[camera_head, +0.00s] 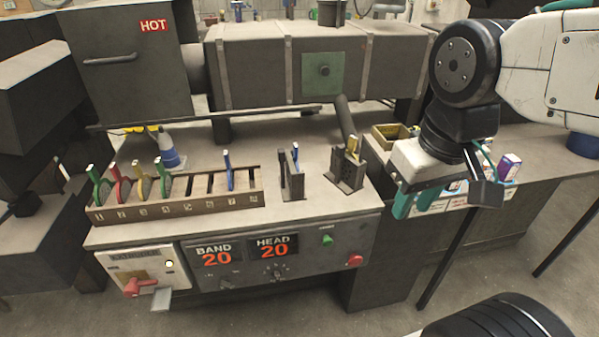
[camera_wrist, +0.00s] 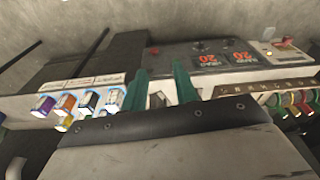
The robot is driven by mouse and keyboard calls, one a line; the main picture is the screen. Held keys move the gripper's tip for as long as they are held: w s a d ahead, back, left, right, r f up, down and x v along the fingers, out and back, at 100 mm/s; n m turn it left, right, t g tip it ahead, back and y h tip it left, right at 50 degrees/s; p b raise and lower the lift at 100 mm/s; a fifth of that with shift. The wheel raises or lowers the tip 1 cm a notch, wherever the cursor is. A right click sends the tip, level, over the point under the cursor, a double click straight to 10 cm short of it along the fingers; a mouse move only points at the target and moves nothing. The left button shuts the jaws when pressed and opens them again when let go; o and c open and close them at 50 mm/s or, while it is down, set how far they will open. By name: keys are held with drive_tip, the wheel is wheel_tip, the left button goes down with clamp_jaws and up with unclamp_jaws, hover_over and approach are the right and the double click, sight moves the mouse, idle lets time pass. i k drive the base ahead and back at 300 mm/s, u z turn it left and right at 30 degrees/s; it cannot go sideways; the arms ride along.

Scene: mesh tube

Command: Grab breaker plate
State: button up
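I cannot tell for sure which piece is the breaker plate. Round plates with coloured tabs, green (camera_head: 100,187), red (camera_head: 120,185), yellow (camera_head: 142,183) and another green (camera_head: 164,180), stand upright in a numbered slotted rack (camera_head: 180,205) on the machine bench. A thin blue-tabbed piece (camera_head: 229,170) stands farther right in it. A dark holder (camera_head: 291,178) with a blue tab and another holder (camera_head: 346,172) with a yellow tab stand to the right. My gripper (camera_wrist: 158,80) has teal fingers, apart and seemingly empty, over the bench's right side, away from the rack.
A dark barrel (camera_head: 315,65) and a box marked HOT (camera_head: 125,65) stand behind the bench. A control panel (camera_head: 250,260) with displays reading 20 is on its front. A blue-and-white cone-shaped item (camera_head: 170,150) stands behind the rack. Small coloured boxes (camera_head: 508,167) sit by my gripper.

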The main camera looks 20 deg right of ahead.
sight(292, 185)
drive_tip(key=z, duration=3.8)
drive_tip(key=k, duration=2)
drive_tip(key=u, duration=1.15)
